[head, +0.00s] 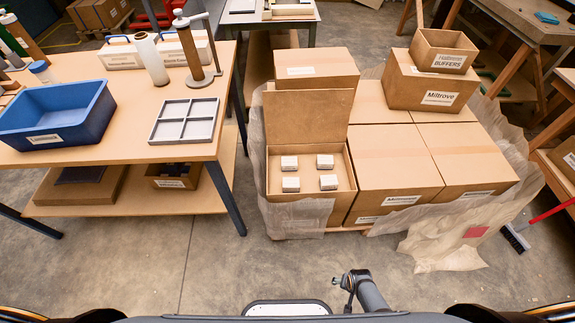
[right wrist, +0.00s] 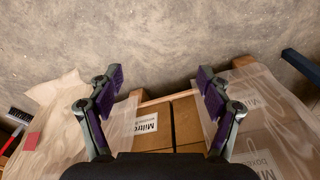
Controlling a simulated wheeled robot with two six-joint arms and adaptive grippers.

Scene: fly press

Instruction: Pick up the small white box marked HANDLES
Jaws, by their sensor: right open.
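Several small white boxes (head: 290,184) sit apart from one another inside an open brown carton (head: 277,219) in the head view. Their markings are too small to read, so I cannot tell which says HANDLES. My right gripper (right wrist: 160,78) is open and empty in the right wrist view, its two fingers spread wide, with floor and brown cartons (right wrist: 186,120) seen beyond them. The small white boxes cannot be made out in that view. My left gripper is not in view.
Closed cartons (head: 395,170) labelled Miltrove stand right of the open carton, whose raised flap (head: 305,117) is at its back. Loose wrapping film (head: 440,240) surrounds the stack. A workbench (head: 100,152) with a blue bin (head: 60,118) and grey divided tray (head: 185,121) stands left.

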